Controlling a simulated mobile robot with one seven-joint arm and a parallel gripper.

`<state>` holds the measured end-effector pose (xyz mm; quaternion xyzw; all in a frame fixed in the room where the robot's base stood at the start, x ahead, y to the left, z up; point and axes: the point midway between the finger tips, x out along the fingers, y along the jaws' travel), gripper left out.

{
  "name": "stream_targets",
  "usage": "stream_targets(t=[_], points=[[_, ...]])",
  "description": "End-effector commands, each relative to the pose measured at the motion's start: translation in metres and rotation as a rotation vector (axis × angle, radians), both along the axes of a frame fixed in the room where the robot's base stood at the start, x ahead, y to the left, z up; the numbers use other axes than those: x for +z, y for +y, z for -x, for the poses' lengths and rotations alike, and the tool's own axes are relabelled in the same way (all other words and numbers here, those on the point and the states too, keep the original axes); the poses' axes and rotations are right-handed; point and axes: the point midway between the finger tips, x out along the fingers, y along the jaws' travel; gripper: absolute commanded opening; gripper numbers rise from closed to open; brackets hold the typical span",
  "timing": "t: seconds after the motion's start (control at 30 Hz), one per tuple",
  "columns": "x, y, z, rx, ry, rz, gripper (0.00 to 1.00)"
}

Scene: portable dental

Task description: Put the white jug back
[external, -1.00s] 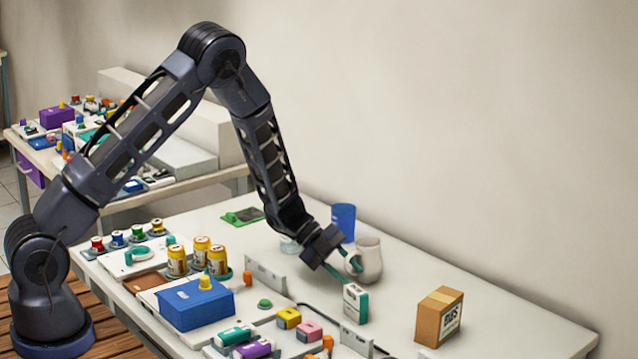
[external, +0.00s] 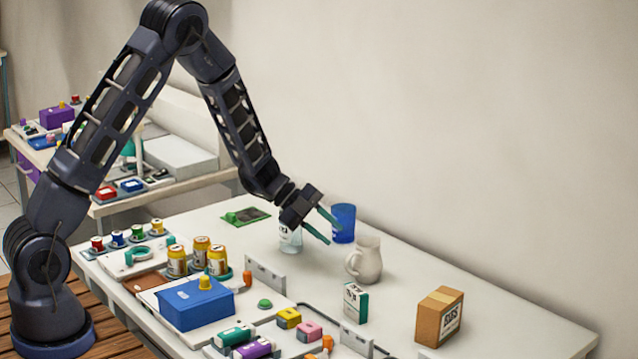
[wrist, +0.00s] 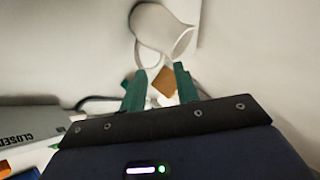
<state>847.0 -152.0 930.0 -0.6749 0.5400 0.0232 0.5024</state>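The white jug (external: 366,262) stands upright on the white table, right of the blue cup, with its handle on its left side. My gripper (external: 325,226) is open and empty, up and left of the jug and apart from it, with its green fingers in front of the blue cup. In the wrist view the jug (wrist: 163,28) shows at the top, beyond the fingertips of my gripper (wrist: 160,80). Nothing is between the fingers.
A blue cup (external: 343,223) and a clear glass (external: 290,240) stand close to my gripper. A green-and-white box (external: 355,303) and a brown carton (external: 439,317) stand nearer the front. A green pad (external: 246,216) lies behind.

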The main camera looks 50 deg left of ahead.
Motion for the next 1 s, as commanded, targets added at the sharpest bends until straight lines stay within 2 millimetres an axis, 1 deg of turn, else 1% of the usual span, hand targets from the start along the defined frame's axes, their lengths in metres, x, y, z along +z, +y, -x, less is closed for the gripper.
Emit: stream_targets(t=[0.03, 0.1, 0.17, 0.23, 0.37, 0.4, 0.47, 0.6, 0.77, 0.87, 0.97, 1.0], points=[[0.019, 0.004, -0.004, 0.05, -0.021, -0.01, 0.31], [0.041, 0.011, -0.009, 0.128, -0.039, -0.024, 0.31], [0.061, 0.018, -0.012, 0.198, -0.053, -0.034, 0.31], [0.085, 0.027, -0.013, 0.282, -0.068, -0.043, 0.31], [0.127, 0.045, -0.009, 0.439, -0.082, -0.053, 0.31], [0.139, 0.05, -0.006, 0.487, -0.084, -0.054, 0.31], [0.157, 0.058, -0.001, 0.557, -0.084, -0.054, 0.31], [0.196, 0.078, 0.019, 0.722, -0.072, -0.045, 0.31], [0.235, 0.099, 0.051, 0.901, -0.038, -0.023, 0.31], [0.254, 0.11, 0.076, 1.008, -0.007, -0.004, 0.31], [0.271, 0.118, 0.103, 1.109, 0.034, 0.019, 0.31], [0.277, 0.121, 0.115, 1.148, 0.052, 0.03, 0.31]])
